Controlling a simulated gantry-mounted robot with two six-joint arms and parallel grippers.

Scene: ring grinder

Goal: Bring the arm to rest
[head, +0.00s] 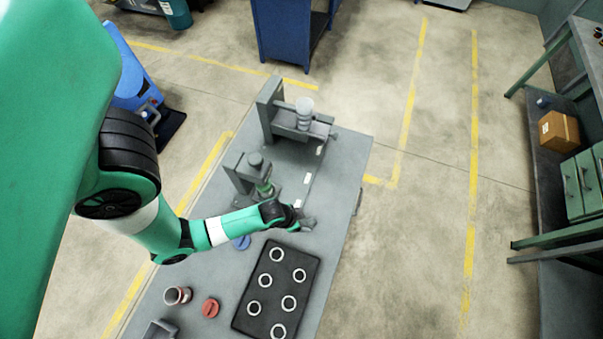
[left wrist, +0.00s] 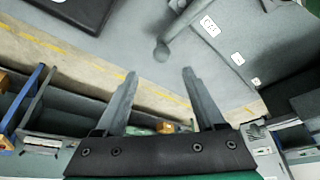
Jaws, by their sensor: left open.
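My left arm (head: 233,226), green with white and black joints, reaches in from the left over the grey table (head: 345,165). Its gripper (head: 307,223) is over the table, between the smaller machine and the black tray. In the left wrist view the two grey fingers (left wrist: 158,74) stand wide apart with nothing between them. A grey rod with a rounded end (left wrist: 161,52) shows just beyond the fingertips; I cannot tell whether it is near them. My right gripper is not in view.
A black tray (head: 256,298) with several pale rings lies in front of the arm. A red disc (head: 210,307), a metal cup (head: 177,295) and a blue disc (head: 241,243) lie left of it. Two grey machines (head: 268,110) (head: 240,177) stand farther back. Open floor lies right of the table.

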